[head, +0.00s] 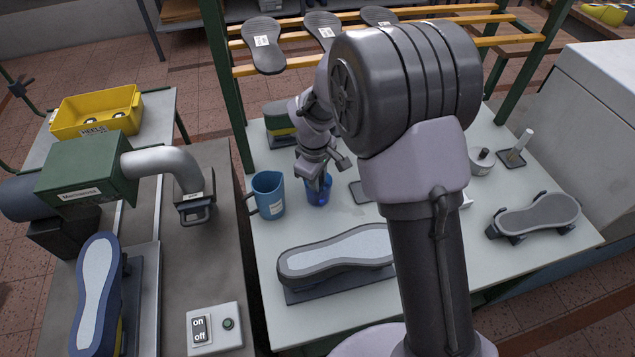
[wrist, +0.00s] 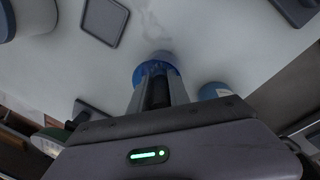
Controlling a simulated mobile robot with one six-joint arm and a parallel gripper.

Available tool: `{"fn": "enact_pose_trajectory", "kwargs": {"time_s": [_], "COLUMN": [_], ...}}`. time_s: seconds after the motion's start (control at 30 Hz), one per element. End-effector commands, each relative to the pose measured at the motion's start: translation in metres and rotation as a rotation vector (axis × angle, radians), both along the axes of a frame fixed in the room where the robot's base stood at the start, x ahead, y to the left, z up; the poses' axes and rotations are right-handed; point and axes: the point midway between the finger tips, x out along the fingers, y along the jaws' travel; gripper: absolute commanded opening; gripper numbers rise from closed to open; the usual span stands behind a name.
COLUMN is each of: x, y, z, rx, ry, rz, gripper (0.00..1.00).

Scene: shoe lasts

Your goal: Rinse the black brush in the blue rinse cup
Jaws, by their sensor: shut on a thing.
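A small deep-blue cup (head: 319,194) stands on the white table, and its blue rim (wrist: 150,68) shows beyond the fingertips in the wrist view. My gripper (head: 316,180) points down at this cup, with its fingertips at or just inside the mouth. In the wrist view my gripper (wrist: 157,80) is shut on a dark upright piece, the black brush (wrist: 159,94), between its fingers. The brush's lower end is hidden by the fingers and cup, so I cannot tell how deep it sits.
A larger blue mug (head: 268,196) with a white label stands close left of the cup. A shoe last with a pale sole (head: 343,252) lies in front. A small dark tray (head: 360,192) lies to the right.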

Motion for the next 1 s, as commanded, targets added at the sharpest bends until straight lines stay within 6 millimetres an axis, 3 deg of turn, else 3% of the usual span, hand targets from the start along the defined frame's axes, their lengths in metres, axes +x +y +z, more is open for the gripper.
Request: {"fn": "enact_pose_trajectory", "kwargs": {"time_s": [0.1,0.8,1.0], "x": [0.000,0.000,0.000], "y": [0.000,0.000,0.000], "z": [0.019,0.097,0.099], "rx": [0.000,0.000,0.000], "ry": [-0.001,-0.001,0.000], "rz": [0.000,0.000,0.000], "gripper": [0.00,0.00,0.00]}}
